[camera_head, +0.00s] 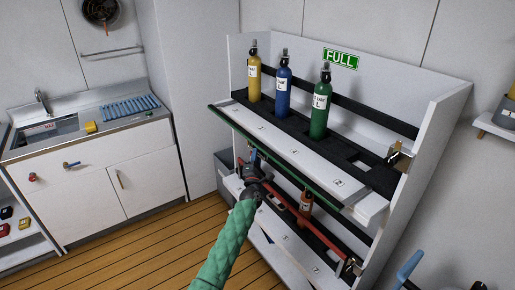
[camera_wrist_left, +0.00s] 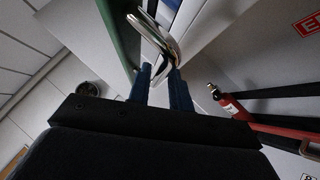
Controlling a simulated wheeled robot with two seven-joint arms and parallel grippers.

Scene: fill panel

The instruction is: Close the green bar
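The green bar (camera_head: 265,149) runs along the front edge of the upper rack shelf, below several gas bottles. It appears as a green strip in the left wrist view (camera_wrist_left: 121,36). My left gripper (camera_head: 252,156) is in front of the rack, just below the green bar. In the left wrist view, its two blue fingers (camera_wrist_left: 160,72) stand apart at a curved chrome handle (camera_wrist_left: 158,38). The handle lies at and partly between the fingertips; firm contact on both sides does not show. A blue piece at the lower right, perhaps my right gripper (camera_head: 409,266), is only partly seen.
Yellow (camera_head: 254,78), blue (camera_head: 284,92) and green (camera_head: 321,108) bottles stand on the upper shelf (camera_head: 290,148). A red bar (camera_head: 312,222) and a red bottle (camera_head: 305,205) are on the lower level. A sink counter (camera_head: 80,135) is at left; the wooden floor (camera_head: 150,245) there is clear.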

